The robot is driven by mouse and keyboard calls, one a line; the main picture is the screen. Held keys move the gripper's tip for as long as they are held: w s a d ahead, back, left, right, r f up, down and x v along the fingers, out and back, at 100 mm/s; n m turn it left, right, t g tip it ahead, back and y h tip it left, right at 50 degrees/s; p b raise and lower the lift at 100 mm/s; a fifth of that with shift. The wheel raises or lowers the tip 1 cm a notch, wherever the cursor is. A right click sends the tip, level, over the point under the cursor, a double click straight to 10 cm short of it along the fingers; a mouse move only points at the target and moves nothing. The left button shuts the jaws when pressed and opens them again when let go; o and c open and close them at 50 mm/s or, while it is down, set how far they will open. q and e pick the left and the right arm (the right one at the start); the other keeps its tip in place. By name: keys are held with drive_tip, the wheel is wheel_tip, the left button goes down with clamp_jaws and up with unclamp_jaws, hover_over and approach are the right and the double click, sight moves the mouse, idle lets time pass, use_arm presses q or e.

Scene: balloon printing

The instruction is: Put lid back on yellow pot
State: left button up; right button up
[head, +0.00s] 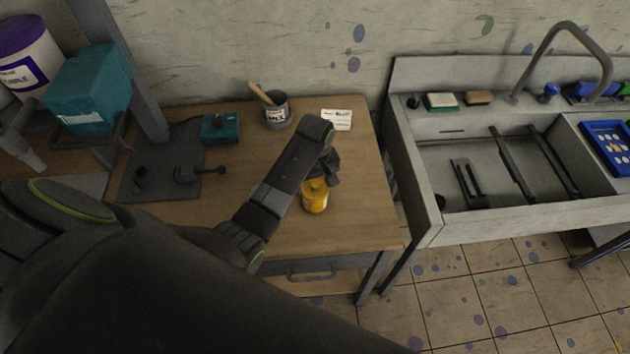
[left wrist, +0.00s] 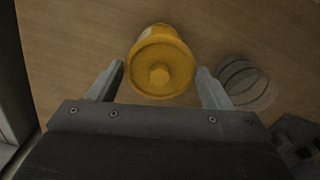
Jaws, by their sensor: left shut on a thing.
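The yellow pot (head: 315,202) stands upright on the wooden table near its front right. Its yellow lid (head: 316,185), with a round knob, is at the pot's top. In the left wrist view the lid (left wrist: 160,75) sits between the two fingers and hides most of the pot (left wrist: 162,32). My left gripper (head: 328,172) reaches in from behind the pot and is shut on the lid. I cannot tell whether the lid is fully seated on the rim. My right gripper is not in view.
On the wooden table (head: 365,215) stand a grey can (head: 277,112) with a brush, a teal box (head: 220,128), a white card (head: 337,120) and a dark press-like device (head: 185,173). A sink (head: 450,235) stands to the right. The table's front is clear.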

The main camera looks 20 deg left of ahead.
use_arm(q)
drive_tip(key=o, duration=1)
drive_tip(key=shift+o, duration=0.4)
drive_tip(key=shift+r, duration=0.1)
drive_tip(key=shift+r, duration=3.4)
clamp_jaws()
drive_tip(key=shift+f, duration=0.15)
